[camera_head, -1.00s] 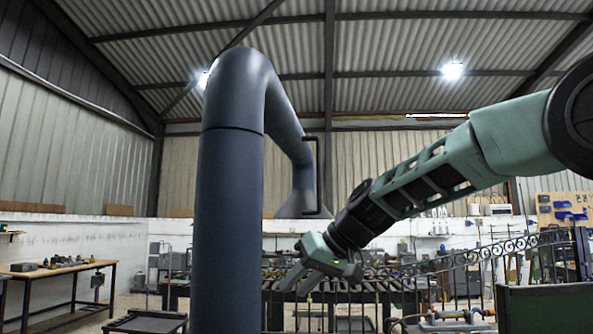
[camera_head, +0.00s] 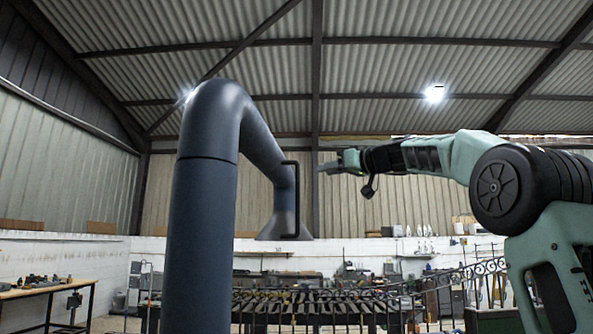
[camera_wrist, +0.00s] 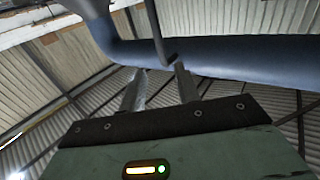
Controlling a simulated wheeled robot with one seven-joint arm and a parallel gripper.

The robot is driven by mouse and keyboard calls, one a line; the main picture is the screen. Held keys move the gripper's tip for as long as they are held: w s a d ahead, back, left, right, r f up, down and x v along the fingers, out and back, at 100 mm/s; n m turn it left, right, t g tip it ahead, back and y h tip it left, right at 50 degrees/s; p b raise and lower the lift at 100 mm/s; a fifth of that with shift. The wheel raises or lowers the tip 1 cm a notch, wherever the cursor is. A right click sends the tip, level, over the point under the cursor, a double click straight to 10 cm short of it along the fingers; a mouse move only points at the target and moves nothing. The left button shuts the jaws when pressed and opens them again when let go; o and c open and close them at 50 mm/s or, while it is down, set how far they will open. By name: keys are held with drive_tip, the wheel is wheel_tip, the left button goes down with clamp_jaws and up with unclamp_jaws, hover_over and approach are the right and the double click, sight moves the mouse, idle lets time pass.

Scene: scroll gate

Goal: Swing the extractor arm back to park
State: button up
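The extractor arm (camera_head: 205,200) is a thick dark blue pipe that rises, bends over at the top and runs down to a flared grey hood (camera_head: 285,226). A black upright bar handle (camera_head: 297,195) is fixed beside the hood. My gripper (camera_head: 325,166) is just right of the handle's upper part, apart from it in the picture. In the wrist view, my gripper's two fingers (camera_wrist: 160,70) are spread with nothing between them. The dark handle (camera_wrist: 155,32) is ahead of the gap between the fingertips, and the blue pipe (camera_wrist: 240,60) crosses behind.
A long slatted table (camera_head: 310,303) stands below and behind the hood. A workbench (camera_head: 45,290) is at the left wall. A scrolled metal gate (camera_head: 480,275) is at the right. The air around the hood and handle looks clear.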

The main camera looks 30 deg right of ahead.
sight(299, 175)
drive_tip(key=p+x, duration=0.7)
drive_tip(key=x, duration=0.5)
drive_tip(key=shift+c, duration=0.3)
drive_tip(key=shift+a, duration=0.1)
clamp_jaws()
